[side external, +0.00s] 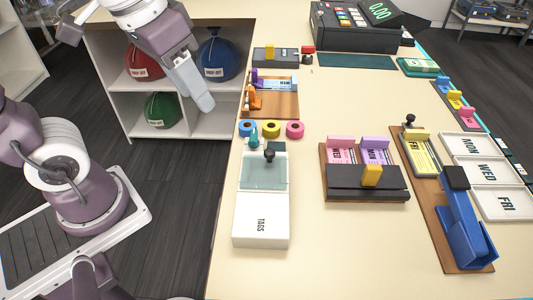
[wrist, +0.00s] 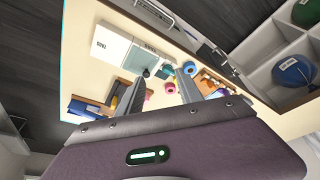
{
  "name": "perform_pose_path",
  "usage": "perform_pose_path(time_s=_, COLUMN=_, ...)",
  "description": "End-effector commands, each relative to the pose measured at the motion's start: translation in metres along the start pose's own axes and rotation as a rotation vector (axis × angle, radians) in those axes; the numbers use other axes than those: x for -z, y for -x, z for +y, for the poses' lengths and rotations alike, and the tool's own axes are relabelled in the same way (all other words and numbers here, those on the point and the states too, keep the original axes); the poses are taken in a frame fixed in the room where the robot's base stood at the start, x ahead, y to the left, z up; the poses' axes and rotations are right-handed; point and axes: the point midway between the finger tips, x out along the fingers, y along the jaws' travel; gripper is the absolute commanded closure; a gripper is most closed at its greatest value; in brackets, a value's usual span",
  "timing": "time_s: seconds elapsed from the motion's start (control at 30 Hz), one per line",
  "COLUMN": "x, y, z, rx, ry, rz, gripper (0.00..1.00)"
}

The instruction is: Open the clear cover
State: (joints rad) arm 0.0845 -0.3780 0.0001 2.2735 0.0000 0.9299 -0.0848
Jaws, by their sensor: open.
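The clear cover (side external: 262,174) is a pale, see-through lid on the back part of a white box marked TAGS (side external: 261,222). It looks closed, lying flat, with a dark knob (side external: 269,154) near its back edge. My gripper (side external: 205,103) is up in the air to the left of and behind the box, apart from it, over the floor side of the counter edge. In the wrist view my gripper (wrist: 162,88) has its two fingers spread with nothing between them. The cover (wrist: 143,58) and its knob (wrist: 146,72) show beyond the fingers.
Tape rolls (side external: 270,129) and a teal bottle (side external: 254,138) stand close behind the box. A wooden rack (side external: 285,104) is farther back. A black-lidded card box (side external: 366,183) and a blue stapler-like tool (side external: 463,222) are to the right. Counter between boxes is clear.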

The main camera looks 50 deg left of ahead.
Motion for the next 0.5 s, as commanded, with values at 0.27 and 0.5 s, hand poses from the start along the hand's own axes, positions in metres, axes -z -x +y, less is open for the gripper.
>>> perform_pose_path(time_s=0.27, x=0.072, y=-0.091, z=0.048, rx=0.018, ry=-0.003, rz=-0.274, gripper=0.57)
perform_pose_path(time_s=0.5, x=0.072, y=-0.128, z=0.057, rx=0.028, ry=0.0, rz=-0.321, gripper=0.57)
